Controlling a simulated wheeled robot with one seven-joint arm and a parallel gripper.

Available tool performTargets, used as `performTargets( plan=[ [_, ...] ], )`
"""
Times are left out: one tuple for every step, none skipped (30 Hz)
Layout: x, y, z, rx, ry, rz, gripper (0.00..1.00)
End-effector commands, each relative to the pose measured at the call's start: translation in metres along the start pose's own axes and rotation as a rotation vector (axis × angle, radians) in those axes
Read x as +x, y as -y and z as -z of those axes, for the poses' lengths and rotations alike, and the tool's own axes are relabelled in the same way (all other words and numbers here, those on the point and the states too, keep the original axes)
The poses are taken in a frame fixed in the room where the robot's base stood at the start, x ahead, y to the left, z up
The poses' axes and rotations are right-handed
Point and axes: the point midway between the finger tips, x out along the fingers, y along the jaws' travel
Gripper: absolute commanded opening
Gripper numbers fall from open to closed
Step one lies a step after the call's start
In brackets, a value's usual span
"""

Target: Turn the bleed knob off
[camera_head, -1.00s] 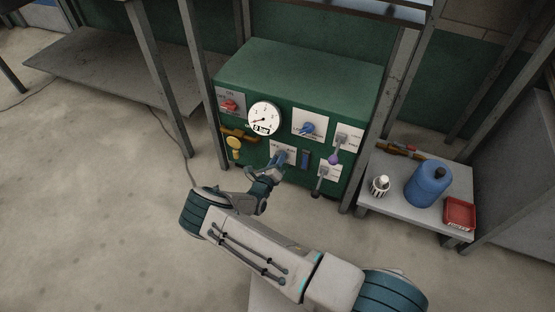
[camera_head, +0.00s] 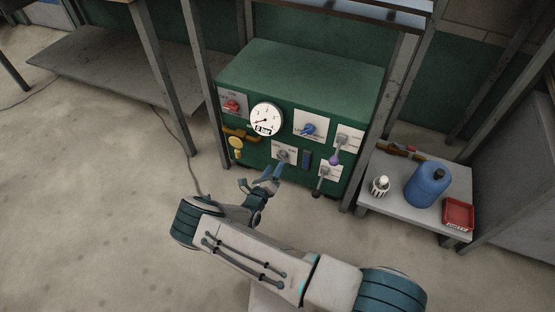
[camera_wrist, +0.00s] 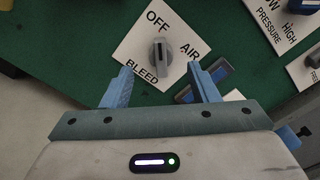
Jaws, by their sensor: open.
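The bleed knob (camera_wrist: 161,54) is a grey selector on a white plate marked OFF, AIR and BLEED. In the wrist view its bar stands nearly upright, with its upper end towards OFF. It also shows in the head view (camera_head: 284,156), low on the front of the green machine (camera_head: 300,75). My gripper (camera_head: 271,173) is open and empty, drawn back a little from the panel. In the wrist view my gripper's blue fingers (camera_wrist: 158,76) stand apart, to the left and right below the knob, and neither touches it.
A blue switch (camera_head: 307,159) sits right of the plate. A low table (camera_head: 397,205) at the right holds a blue jug (camera_head: 427,187).

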Motion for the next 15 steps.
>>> performTargets(
  plan=[
    [-0.014,0.002,-0.003,-0.001,0.001,-0.004,0.54],
    [-0.021,0.002,-0.003,-0.001,0.001,-0.004,0.54],
    [-0.030,0.002,-0.003,-0.002,0.002,-0.003,0.54],
    [-0.036,0.002,-0.003,-0.001,0.001,-0.003,0.54],
    [-0.043,0.001,-0.003,-0.001,0.001,-0.004,0.54],
    [-0.050,0.002,-0.003,-0.001,0.002,-0.002,0.54],
    [-0.056,0.001,-0.003,0.000,0.001,-0.002,0.54],
    [-0.060,0.001,-0.002,-0.001,0.001,-0.003,0.54],
    [-0.066,0.001,-0.002,0.000,0.001,-0.003,0.54],
    [-0.070,0.001,-0.002,0.000,0.001,-0.002,0.54],
    [-0.073,0.001,-0.002,0.000,0.001,-0.001,0.54],
    [-0.077,0.000,-0.001,0.000,0.001,-0.001,0.54],
    [-0.079,0.000,-0.001,0.000,0.001,-0.001,0.54],
    [-0.081,0.000,-0.001,0.000,0.000,-0.001,0.54],
    [-0.082,0.000,-0.001,0.000,0.000,-0.001,0.54]
  ],
)
